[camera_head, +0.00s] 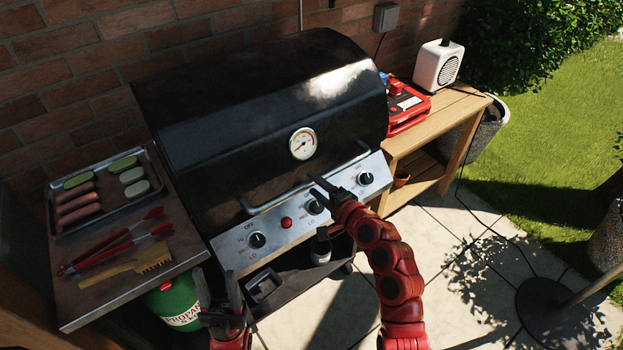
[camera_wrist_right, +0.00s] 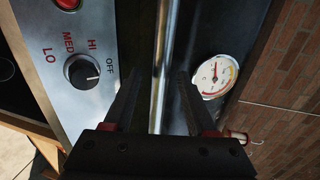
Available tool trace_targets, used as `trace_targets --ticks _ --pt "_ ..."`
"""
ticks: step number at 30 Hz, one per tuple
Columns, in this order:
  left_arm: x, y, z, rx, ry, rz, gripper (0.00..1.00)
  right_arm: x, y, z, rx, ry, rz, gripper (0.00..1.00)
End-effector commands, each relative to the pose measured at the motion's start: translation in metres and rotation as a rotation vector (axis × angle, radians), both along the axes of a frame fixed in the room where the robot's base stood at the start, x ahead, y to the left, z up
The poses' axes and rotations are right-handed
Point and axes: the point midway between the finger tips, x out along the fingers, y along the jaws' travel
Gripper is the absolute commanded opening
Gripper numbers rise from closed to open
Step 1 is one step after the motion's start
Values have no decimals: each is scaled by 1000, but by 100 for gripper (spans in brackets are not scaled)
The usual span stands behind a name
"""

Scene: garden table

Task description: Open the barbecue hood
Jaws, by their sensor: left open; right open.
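The barbecue hood (camera_head: 260,125) is black and shut, with a round thermometer (camera_head: 302,144) on its front. A silver bar handle (camera_head: 279,198) runs along its lower edge. My right gripper (camera_head: 320,188) is open at the right part of this handle. In the right wrist view the handle (camera_wrist_right: 160,60) runs between the two open fingers (camera_wrist_right: 158,85), with space on each side; whether it lies fully inside them I cannot tell. My left gripper (camera_head: 218,290) is open and empty, low at the front left, apart from the barbecue.
The control panel (camera_head: 285,238) with knobs sits just below the handle. A side shelf (camera_head: 100,290) at left holds a food tray (camera_head: 60,235), tongs and a brush. A wooden table (camera_head: 450,112) stands at right with a red case and white speaker.

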Motion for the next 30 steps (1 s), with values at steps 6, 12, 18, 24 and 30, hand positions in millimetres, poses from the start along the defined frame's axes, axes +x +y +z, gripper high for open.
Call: trace_targets --ticks 6,12,18,24,30 --pt "0 0 4 0 0 0 50 16 12 -3 1 -1 2 57" --pt "0 0 4 0 0 0 50 18 13 -3 1 -3 -1 57" --pt "0 0 4 0 0 0 50 18 13 -4 1 -3 -1 48" --pt "0 0 4 0 0 0 50 18 13 -4 1 -2 -1 12" --pt "0 0 4 0 0 0 50 18 13 -4 1 -2 -1 0"
